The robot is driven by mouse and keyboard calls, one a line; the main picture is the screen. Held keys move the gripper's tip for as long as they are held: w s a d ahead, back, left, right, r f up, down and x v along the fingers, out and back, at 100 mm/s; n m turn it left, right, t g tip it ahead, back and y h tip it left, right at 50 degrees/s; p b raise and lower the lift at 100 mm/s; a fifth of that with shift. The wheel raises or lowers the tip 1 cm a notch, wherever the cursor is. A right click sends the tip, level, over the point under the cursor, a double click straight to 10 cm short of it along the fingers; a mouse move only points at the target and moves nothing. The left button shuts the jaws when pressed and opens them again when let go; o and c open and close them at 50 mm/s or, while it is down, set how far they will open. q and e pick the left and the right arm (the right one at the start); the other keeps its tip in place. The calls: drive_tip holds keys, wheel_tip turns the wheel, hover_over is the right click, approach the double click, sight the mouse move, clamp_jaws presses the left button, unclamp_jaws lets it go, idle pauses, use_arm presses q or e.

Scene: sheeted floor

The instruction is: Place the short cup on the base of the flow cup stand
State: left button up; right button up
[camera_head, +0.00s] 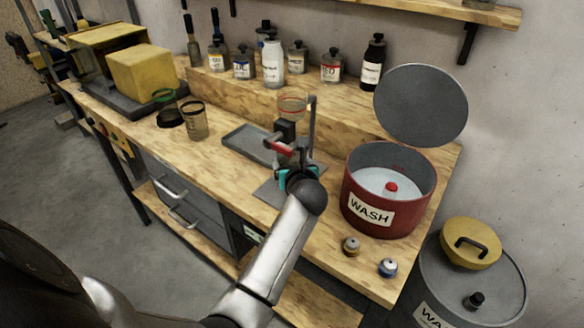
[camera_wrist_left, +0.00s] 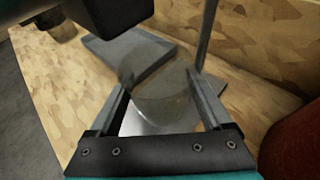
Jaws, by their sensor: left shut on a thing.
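My left gripper (camera_head: 297,176) is low at the stand, over the base. It is shut on the short cup (camera_wrist_left: 165,108), a clear see-through cup between the two fingers in the left wrist view. In the head view the arm and gripper hide the cup. I cannot tell whether it touches the base. My right gripper is not in view.
Two small weights or knobs (camera_head: 351,246) sit near the front edge. Another clear cup (camera_head: 196,124) and several bottles (camera_head: 272,65) stand farther back.

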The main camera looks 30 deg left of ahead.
use_arm(q)
drive_tip(key=shift+s+d+f, duration=0.1)
drive_tip(key=shift+d+f, duration=0.05)
drive_tip(key=shift+f, duration=0.1)
drive_tip(key=shift+f, duration=0.15)
drive_tip(key=o, duration=1.3)
drive_tip(key=p+v, duration=0.3)
drive_tip(key=v, duration=0.9)
